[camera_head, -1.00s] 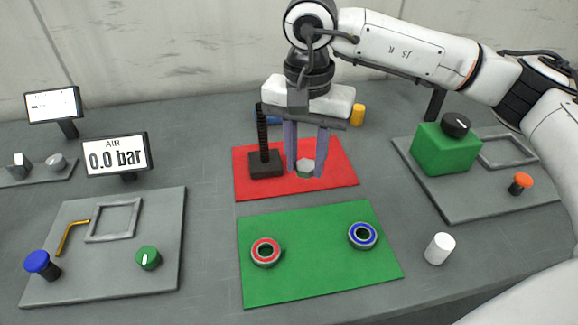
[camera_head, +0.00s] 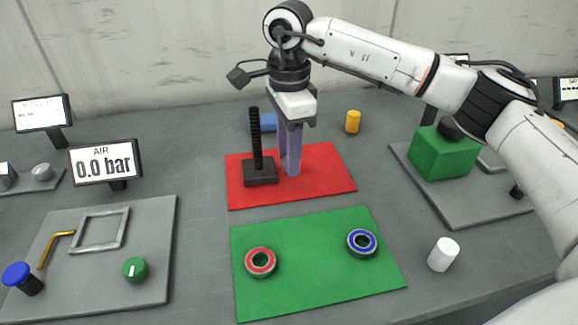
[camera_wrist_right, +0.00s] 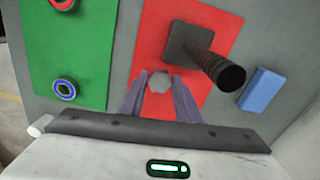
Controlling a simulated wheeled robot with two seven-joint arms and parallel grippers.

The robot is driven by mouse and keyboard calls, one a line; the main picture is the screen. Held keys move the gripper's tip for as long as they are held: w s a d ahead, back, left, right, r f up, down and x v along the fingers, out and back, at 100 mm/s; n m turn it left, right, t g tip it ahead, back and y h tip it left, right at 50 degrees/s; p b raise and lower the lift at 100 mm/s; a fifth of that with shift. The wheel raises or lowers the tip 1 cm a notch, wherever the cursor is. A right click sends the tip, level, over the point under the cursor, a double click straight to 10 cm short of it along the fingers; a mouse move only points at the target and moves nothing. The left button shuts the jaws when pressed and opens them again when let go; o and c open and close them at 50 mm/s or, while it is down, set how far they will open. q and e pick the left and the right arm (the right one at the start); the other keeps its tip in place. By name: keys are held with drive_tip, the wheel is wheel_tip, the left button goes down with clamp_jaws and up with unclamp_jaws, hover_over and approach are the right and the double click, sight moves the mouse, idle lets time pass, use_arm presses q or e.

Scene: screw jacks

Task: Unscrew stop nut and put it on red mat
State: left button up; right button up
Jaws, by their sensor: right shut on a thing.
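The black screw jack (camera_head: 260,172), a square base with an upright threaded rod, stands on the left part of the red mat (camera_head: 325,180); it also shows in the right wrist view (camera_wrist_right: 205,55). My right gripper (camera_head: 290,170) points down over the mat just right of the jack's base. In the right wrist view its fingertips (camera_wrist_right: 158,85) are shut on the grey hexagonal stop nut (camera_wrist_right: 158,81), off the rod. In the head view the fingers hide the nut, so its exact height over the mat is unclear. My left gripper is not in view.
A green mat (camera_head: 310,285) with a red ring (camera_head: 261,275) and a blue ring (camera_head: 370,251) lies in front. A blue block (camera_head: 262,122) and a yellow cylinder (camera_head: 353,121) stand behind. A white cylinder (camera_head: 443,254) is at right. Panels flank both sides.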

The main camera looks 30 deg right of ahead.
drive_tip(key=shift+f, duration=1.75)
drive_tip(key=shift+f, duration=0.15)
drive_tip(key=o, duration=1.2)
wheel_tip(320, 180, up, 12)
drive_tip(key=shift+r, duration=0.2)
drive_tip(key=shift+s, duration=0.1)
